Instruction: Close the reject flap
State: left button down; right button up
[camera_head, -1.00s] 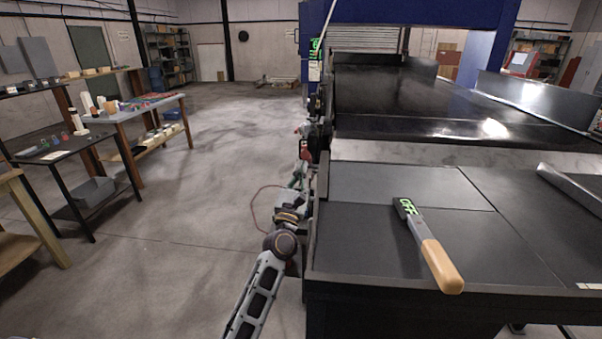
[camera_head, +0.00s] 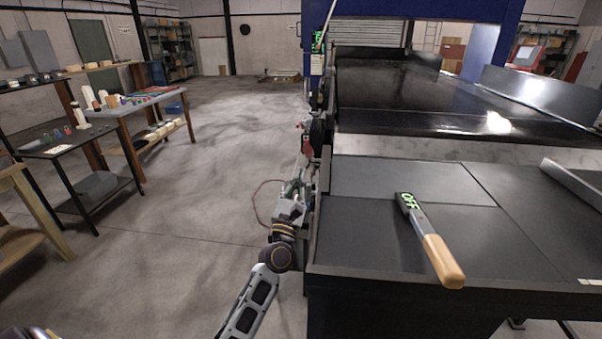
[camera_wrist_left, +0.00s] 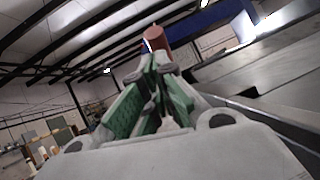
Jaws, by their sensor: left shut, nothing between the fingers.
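My left gripper (camera_head: 301,176) is beside the left side of the conveyor machine (camera_head: 420,147). Its green-padded fingers are shut with nothing between them. In the left wrist view the fingertips (camera_wrist_left: 157,66) point at a red cylindrical part (camera_wrist_left: 155,38), which stands just beyond them; I cannot tell whether they touch. A small red part (camera_head: 308,148) also shows on the machine's side in the head view, just past the gripper. I cannot clearly make out the reject flap or its position. My right gripper is not in view.
Left of the machine is open floor (camera_head: 215,140). Benches with small items (camera_head: 150,97) stand at the left. A thin reddish cable loop (camera_head: 258,200) hangs beside my gripper.

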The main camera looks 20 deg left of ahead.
pick_arm(q)
jog(key=v, duration=0.7)
dwell(0.3)
jog(key=shift+s+f, duration=0.1)
dwell(0.6)
